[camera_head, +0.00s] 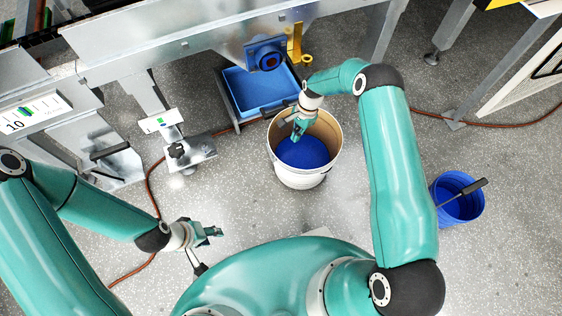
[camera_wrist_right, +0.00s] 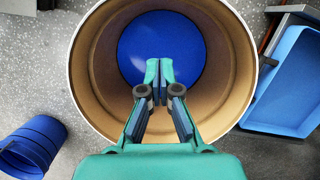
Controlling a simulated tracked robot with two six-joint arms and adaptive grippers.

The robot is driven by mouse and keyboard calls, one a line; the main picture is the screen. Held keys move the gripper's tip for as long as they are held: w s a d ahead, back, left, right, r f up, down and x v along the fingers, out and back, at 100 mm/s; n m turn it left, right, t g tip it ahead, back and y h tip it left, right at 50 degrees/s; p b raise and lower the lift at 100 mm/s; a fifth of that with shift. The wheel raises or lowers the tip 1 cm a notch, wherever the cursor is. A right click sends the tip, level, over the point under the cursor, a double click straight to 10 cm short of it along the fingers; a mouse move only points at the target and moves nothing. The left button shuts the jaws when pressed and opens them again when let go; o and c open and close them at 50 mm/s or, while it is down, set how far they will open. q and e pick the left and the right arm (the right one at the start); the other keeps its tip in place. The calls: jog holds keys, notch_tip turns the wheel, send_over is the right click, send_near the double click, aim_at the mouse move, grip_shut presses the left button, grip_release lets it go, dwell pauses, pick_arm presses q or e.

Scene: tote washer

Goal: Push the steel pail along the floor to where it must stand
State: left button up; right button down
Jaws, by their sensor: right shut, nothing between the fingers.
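A round pail (camera_head: 300,179) stands upright on the floor near the middle of the head view. It is whitish outside and tan inside, with a blue surface in it. It also fills much of the right wrist view (camera_wrist_right: 91,82). My right gripper (camera_head: 297,132) is shut and empty, pointing down at the pail's mouth near its far left side. In the right wrist view its fingertips (camera_wrist_right: 159,70) lie over the opening; I cannot tell whether they touch the wall. My left gripper (camera_head: 215,232) hangs over the floor left of the pail, apart from it; its jaw state is unclear.
A blue tray (camera_head: 262,92) sits just behind the pail under the steel machine frame (camera_head: 215,38). A blue bucket (camera_head: 458,208) with a dark-handled tool stands to the right. A reddish hose (camera_head: 150,190) runs along the floor at left. Floor between pail and blue bucket looks clear.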

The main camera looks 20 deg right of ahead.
jog(key=s+a+f+b, duration=0.2)
jog(key=a+f, duration=0.4)
jog(key=f, duration=0.3)
jog(key=shift+f+b, duration=0.35)
jog(key=shift+b, duration=0.1)
